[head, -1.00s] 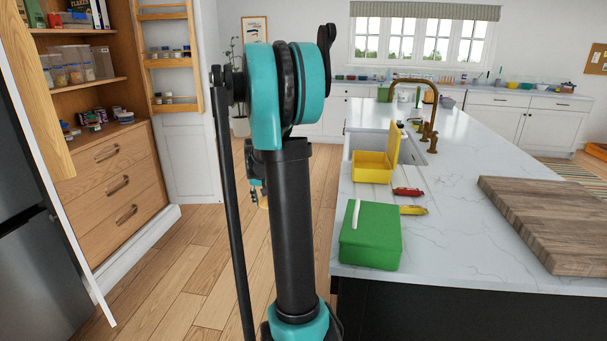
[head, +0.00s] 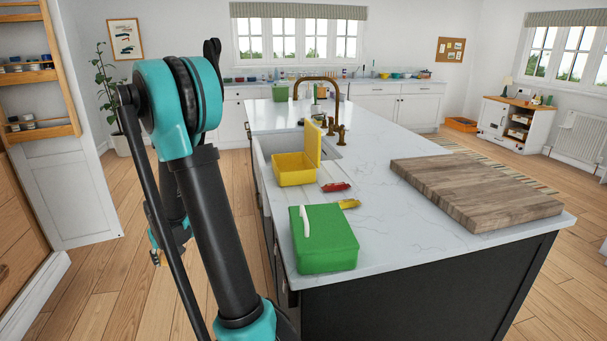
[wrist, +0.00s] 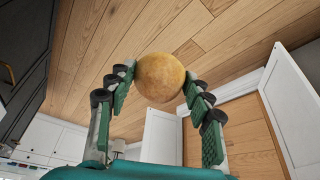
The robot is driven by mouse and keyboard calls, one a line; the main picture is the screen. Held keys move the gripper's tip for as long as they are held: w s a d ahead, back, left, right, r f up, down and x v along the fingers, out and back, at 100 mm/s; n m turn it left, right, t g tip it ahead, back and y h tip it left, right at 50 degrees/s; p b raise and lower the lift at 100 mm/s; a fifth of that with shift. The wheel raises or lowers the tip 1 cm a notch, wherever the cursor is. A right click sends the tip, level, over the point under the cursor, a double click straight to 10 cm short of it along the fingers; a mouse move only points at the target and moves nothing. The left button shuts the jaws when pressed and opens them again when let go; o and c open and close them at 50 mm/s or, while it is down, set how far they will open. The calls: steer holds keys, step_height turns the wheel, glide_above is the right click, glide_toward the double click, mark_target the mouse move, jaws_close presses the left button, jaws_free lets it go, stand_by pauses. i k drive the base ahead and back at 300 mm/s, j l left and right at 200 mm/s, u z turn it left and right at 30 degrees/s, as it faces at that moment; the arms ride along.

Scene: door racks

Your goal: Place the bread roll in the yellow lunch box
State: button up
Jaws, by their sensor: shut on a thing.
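The yellow lunch box (head: 293,175) stands on the island counter near the sink in the head view, with its lid raised at the right side and its inside mostly hidden. My gripper (wrist: 155,80) is shut on the round golden-brown bread roll (wrist: 161,77), which sits between its fingertips in the wrist view. In the head view my gripper (head: 155,255) hangs low over the floor to the left of the island, partly hidden behind my arm. The roll cannot be made out there.
A green box (head: 325,240) stands at the island's near left corner. A red object (head: 336,187) and a yellow object (head: 349,204) lie between it and the lunch box. A wooden board (head: 470,192) lies to the right. A brass tap (head: 337,100) rises behind the lunch box.

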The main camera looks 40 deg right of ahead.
mark_target(291, 169)
steer(key=i+j+z, duration=0.45)
steer(key=j+z, duration=0.2)
steer(key=i+j+z, duration=0.15)
steer(key=j+z, duration=0.5)
steer(key=j, duration=0.25)
steer(key=i+j+z, duration=0.1)
steer(key=j+z, duration=0.25)
steer(key=j, duration=0.15)
